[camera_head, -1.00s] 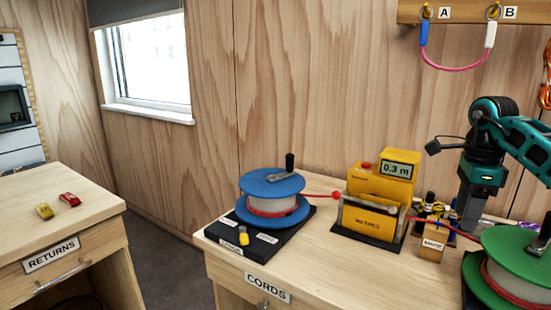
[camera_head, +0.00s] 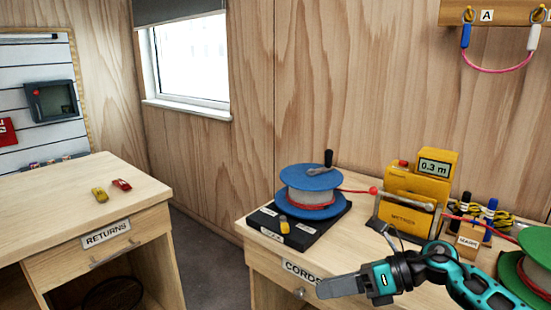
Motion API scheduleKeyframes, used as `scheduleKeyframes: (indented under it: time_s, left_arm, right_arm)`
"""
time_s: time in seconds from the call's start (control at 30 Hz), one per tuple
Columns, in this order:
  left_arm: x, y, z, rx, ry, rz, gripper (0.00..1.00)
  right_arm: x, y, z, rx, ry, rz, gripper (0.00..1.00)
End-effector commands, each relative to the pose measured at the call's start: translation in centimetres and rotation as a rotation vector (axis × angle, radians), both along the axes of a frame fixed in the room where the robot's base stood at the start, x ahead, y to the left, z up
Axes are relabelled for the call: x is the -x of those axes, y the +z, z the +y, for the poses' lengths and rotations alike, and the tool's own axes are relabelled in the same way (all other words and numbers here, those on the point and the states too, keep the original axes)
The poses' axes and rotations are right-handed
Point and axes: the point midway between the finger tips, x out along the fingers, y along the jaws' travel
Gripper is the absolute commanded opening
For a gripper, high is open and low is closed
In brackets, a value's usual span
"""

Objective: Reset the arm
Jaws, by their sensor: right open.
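My right gripper (camera_head: 328,288) is in the lower middle of the head view, in front of the cords table (camera_head: 262,262). Its teal and black arm comes in from the right, and its grey fingers point left. The fingers are seen side-on, with nothing visible held in them. The gripper overlaps the table's front edge in the picture, below the blue cord reel (camera_head: 310,180) and the yellow meter (camera_head: 405,200), apart from both. My left gripper is not in view.
The meter reads 0.3 m, and a red cord with a red ball runs to it from the blue reel. A green reel (camera_head: 526,250) stands at right, partly cut off. The returns table (camera_head: 60,205), at left, bears a yellow and a red piece. A floor gap separates the tables.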

Motion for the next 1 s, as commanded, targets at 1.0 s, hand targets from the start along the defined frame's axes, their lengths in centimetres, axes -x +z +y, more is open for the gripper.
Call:
scheduleKeyframes:
  time_s: [1.0]
  left_arm:
    - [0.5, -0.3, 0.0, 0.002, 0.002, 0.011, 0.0]
  right_arm:
    - [18.8, -21.1, -6.2, -1.668, -1.703, 1.968, 0.49]
